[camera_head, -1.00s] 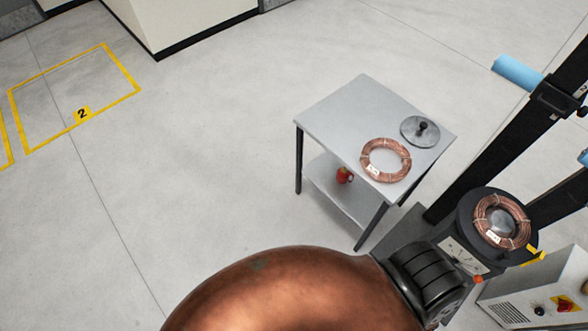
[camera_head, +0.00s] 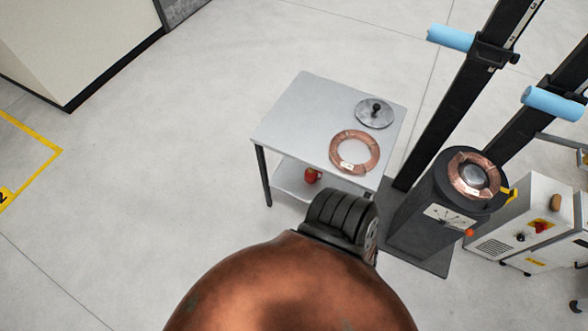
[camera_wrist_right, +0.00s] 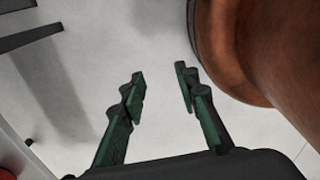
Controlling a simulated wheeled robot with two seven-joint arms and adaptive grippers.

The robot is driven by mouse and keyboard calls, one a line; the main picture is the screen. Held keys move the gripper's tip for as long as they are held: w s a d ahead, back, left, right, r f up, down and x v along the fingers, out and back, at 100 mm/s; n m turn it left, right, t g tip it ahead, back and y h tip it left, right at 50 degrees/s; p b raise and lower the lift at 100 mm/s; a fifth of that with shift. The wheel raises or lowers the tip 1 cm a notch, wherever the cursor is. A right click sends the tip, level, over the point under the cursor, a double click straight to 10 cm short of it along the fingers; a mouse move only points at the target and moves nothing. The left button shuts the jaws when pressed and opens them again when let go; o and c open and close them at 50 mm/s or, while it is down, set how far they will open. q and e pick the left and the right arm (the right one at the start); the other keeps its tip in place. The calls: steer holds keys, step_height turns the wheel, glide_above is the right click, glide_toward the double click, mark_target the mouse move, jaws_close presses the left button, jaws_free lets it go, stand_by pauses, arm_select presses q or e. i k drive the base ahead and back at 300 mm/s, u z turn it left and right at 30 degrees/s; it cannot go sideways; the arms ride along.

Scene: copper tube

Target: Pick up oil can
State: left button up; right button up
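A small red can-like object (camera_head: 312,176), which looks like the oil can, stands on the lower shelf (camera_head: 290,180) of a grey metal cart, partly under the top. Its details are too small to tell. My right gripper (camera_wrist_right: 158,78) shows in the right wrist view with its two green-black fingers apart and nothing between them, above pale floor. At the lower left corner of that view is a cut-off red shape (camera_wrist_right: 6,175); I cannot tell if it is the can. Neither gripper shows in the head view.
The cart's top (camera_head: 305,95) holds a copper coil (camera_head: 337,151) and a grey lidded disc (camera_head: 374,115). A large copper-coloured rounded body (camera_head: 290,285) fills the near foreground. A black stand (camera_head: 420,215) bears another coil (camera_head: 458,174) on the right. Floor left of the cart is clear.

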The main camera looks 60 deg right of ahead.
mark_target(311, 174)
steer(key=i, duration=1.05)
steer(key=z, duration=2.55)
